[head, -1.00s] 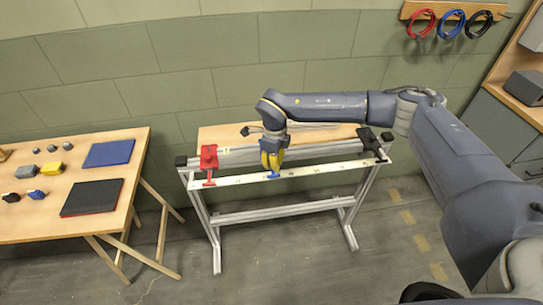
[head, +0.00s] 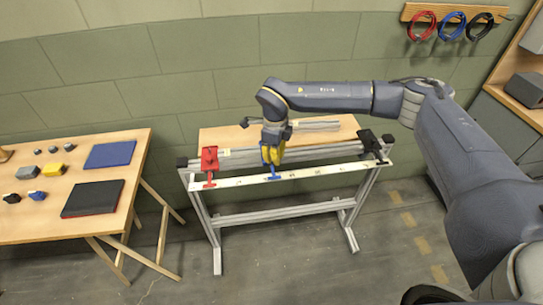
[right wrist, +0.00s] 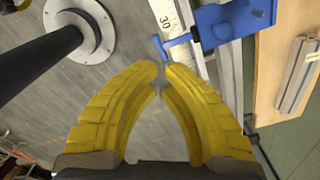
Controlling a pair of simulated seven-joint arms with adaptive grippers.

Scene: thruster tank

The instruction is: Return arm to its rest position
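My right arm (head: 340,97) reaches in from the right in the head view. Its yellow right gripper (head: 271,160) points down over the rail of the metal frame. In the right wrist view the right gripper (right wrist: 161,80) has its two yellow fingertips together with nothing held between them. A blue slider with a T-shaped handle (right wrist: 235,18) is just beyond the fingertips, apart from them. In the head view the blue handle (head: 275,177) shows just below the gripper; the arm hides the rest. My left gripper is in no view.
The aluminium frame (head: 280,215) carries a white scale strip (head: 320,170), a red clamp (head: 208,160) at its left and a black clamp (head: 371,144) at its right. A wooden table (head: 30,225) stands left. A wooden board (head: 220,135) lies behind the rail.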

